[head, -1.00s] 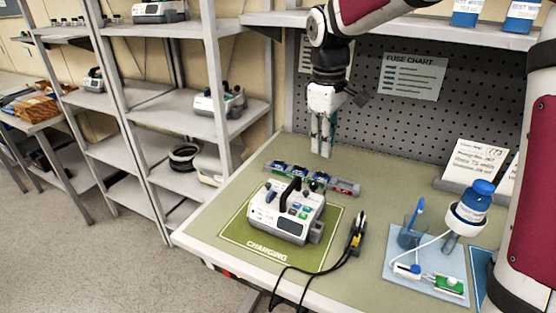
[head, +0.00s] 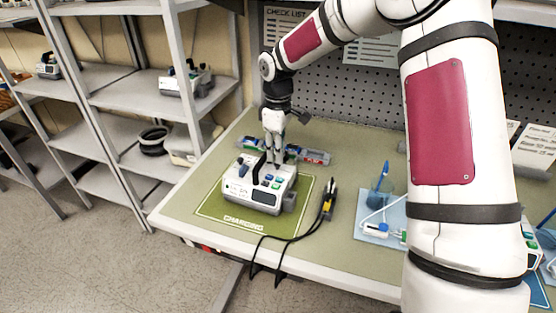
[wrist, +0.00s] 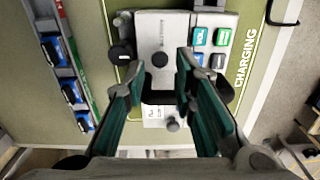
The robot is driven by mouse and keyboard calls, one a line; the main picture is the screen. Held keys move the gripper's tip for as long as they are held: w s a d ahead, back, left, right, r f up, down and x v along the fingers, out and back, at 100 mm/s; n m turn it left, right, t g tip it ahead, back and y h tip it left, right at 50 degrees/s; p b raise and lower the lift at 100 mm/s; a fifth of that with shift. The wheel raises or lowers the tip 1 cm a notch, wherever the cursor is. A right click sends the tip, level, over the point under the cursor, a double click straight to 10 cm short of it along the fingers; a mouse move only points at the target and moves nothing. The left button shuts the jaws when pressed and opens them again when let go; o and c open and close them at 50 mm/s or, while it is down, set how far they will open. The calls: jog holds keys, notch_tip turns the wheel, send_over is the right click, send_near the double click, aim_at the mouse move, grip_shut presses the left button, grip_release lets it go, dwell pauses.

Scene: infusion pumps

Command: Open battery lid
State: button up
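The white-and-grey infusion pump (head: 262,190) sits on the green charging mat (head: 212,204), with a black handle standing on its top. In the wrist view the pump (wrist: 170,22) lies below my gripper, with coloured buttons at upper right and dark knobs. My gripper (head: 273,158) is just above or at the pump's top, pointing down. In the wrist view my gripper (wrist: 160,72) has its fingers apart, with the black handle (wrist: 160,97) showing between them. I cannot tell whether they touch it. I cannot pick out the battery lid for sure.
A rack with several blue batteries (head: 310,156) lies behind the pump. A yellow-and-black clamp with cables (head: 328,200) lies to its right. Farther right, a blue tray holds a cup (head: 380,192), partly behind my arm. Grey shelves (head: 120,95) stand at left.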

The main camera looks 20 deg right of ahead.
aim_at(281, 168)
jog(key=shift+f, duration=1.9)
jog(key=shift+c, duration=0.6)
grip_shut()
jog(key=shift+r+p, duration=0.1)
jog(key=shift+p, duration=0.2)
